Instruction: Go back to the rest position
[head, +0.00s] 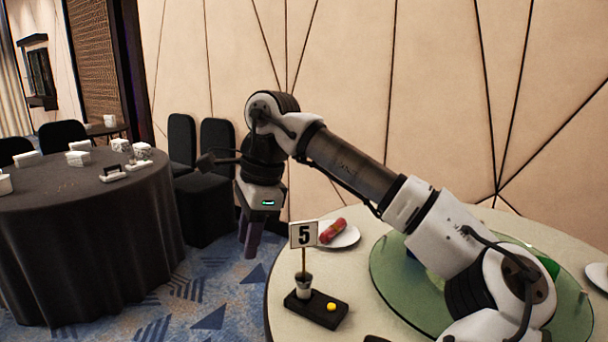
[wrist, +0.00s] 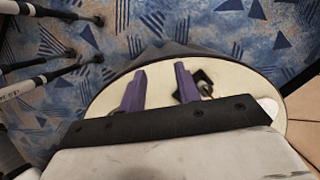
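My gripper (head: 249,236) hangs pointing down from the bent arm, to the left of the near round table in the head view. In the wrist view my gripper (wrist: 159,68) shows two purple fingers standing apart. Only the pale tabletop shows between them, and nothing is held. The arm reaches out from the lower right, over the table and its green glass turntable.
The cream round table (head: 300,244) bears a black tray (head: 328,313), a number 5 sign (head: 303,235), a white plate (head: 348,237) with a red item (head: 332,231), and the turntable (head: 388,274). A dark-clothed table (head: 85,240) and black chairs (head: 217,143) stand left.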

